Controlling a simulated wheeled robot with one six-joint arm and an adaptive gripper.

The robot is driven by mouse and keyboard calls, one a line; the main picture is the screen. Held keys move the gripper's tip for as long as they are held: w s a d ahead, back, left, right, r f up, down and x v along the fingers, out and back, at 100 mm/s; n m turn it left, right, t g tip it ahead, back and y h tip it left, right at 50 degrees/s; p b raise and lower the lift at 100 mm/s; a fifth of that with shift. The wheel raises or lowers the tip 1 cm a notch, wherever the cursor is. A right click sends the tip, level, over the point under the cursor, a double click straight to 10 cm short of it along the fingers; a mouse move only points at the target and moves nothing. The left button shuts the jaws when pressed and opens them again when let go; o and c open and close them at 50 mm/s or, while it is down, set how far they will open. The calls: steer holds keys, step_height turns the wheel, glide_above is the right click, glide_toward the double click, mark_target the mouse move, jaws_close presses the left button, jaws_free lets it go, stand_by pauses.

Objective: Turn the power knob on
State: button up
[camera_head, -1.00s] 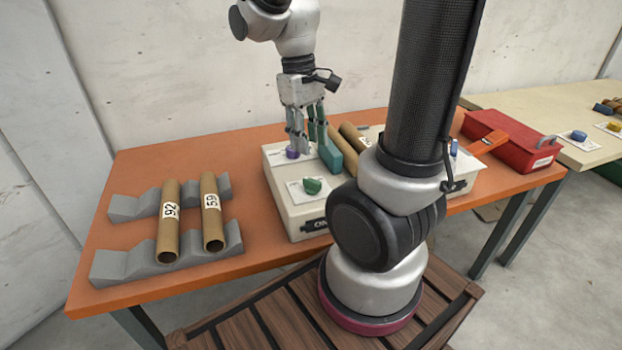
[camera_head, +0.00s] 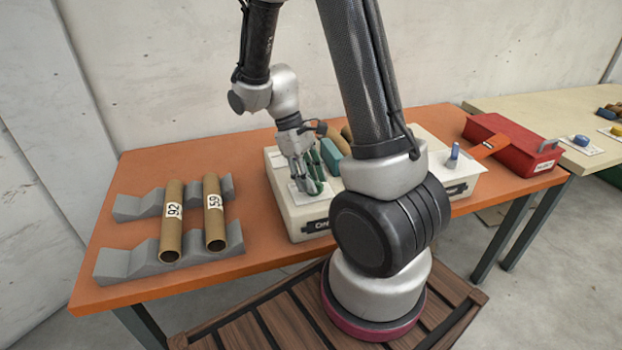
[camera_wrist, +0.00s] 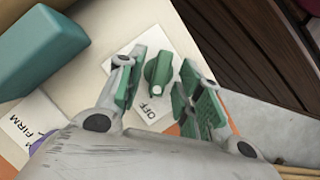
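The green knob (camera_wrist: 160,68) sits on a white label card (camera_wrist: 143,110) in the wrist view. A white dot on the knob points toward the word OFF. My gripper (camera_wrist: 160,82) is open, with one finger on each side of the knob; I cannot tell whether the fingers touch it. In the head view my gripper (camera_head: 308,187) is low over the front left of the cream machine box (camera_head: 291,215), and its fingers largely hide the knob.
A teal block (camera_wrist: 38,50) lies beside the knob on the box. A purple knob (camera_wrist: 40,141) by a card reading FIRM is close to my gripper. A blue knob (camera_head: 454,151) stands at the box's right. Two tubes marked 92 (camera_head: 170,232) and 59 (camera_head: 215,226) lie on grey cradles.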

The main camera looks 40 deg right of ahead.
steer(key=shift+s+f, duration=0.1)
steer(key=shift+f, duration=0.1)
jaws_close()
